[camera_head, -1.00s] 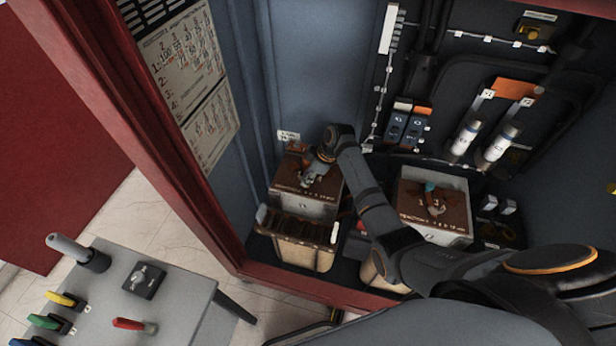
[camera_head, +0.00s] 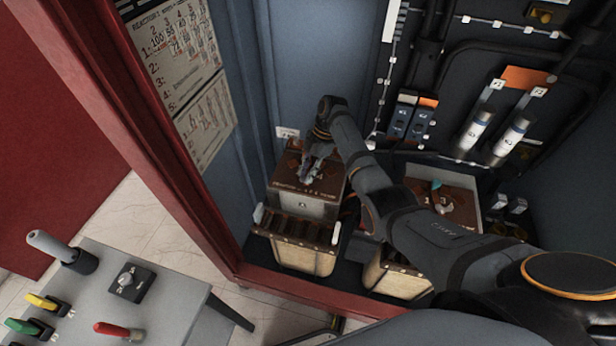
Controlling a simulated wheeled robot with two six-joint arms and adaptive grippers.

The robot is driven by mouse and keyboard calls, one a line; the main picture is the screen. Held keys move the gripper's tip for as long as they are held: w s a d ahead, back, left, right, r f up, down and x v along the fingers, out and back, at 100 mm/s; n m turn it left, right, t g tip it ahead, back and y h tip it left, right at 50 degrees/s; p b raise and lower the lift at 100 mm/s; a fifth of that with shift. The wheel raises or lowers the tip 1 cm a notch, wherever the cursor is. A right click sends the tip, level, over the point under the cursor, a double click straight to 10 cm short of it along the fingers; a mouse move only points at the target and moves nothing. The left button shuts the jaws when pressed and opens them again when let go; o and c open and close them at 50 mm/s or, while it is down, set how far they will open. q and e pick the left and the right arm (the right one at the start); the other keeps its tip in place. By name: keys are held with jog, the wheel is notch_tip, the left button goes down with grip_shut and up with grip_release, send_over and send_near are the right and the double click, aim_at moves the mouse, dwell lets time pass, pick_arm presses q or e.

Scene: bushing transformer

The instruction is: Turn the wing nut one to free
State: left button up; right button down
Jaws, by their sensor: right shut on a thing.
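The left transformer block (camera_head: 316,207) has a brown top plate and stands inside the red-framed cabinet. My right gripper (camera_head: 306,177) points down onto the middle of that plate and is shut on a small part there, at the wing nut's place; the fingers hide most of it. A second block (camera_head: 462,208) to the right has a similar brown top with a small metal wing-shaped part (camera_head: 437,203) and a teal piece near its centre. My left gripper is not in view.
The cabinet's red frame (camera_head: 190,190) stands left of the blocks. Two white cylinders (camera_head: 476,127) are mounted on the back panel. A grey table (camera_head: 165,300) at lower left holds a red-handled tool (camera_head: 118,330) and other coloured handles. My right arm crosses the cabinet's front.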

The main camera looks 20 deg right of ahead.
jog(key=n+g+b, duration=0.1)
jog(key=n+b, duration=0.1)
jog(key=n, duration=0.1)
jog(key=shift+w+a+f+h, duration=0.1)
jog(key=shift+f+h, duration=0.05)
jog(key=shift+h, duration=0.15)
jog(key=shift+n+g+h+b, duration=0.4)
jog(key=shift+n+b, duration=0.6)
jog(key=shift+n, duration=0.3)
jog(key=c, duration=1.5)
grip_release()
jog(key=v, duration=1.2)
jog(key=shift+a, duration=0.1)
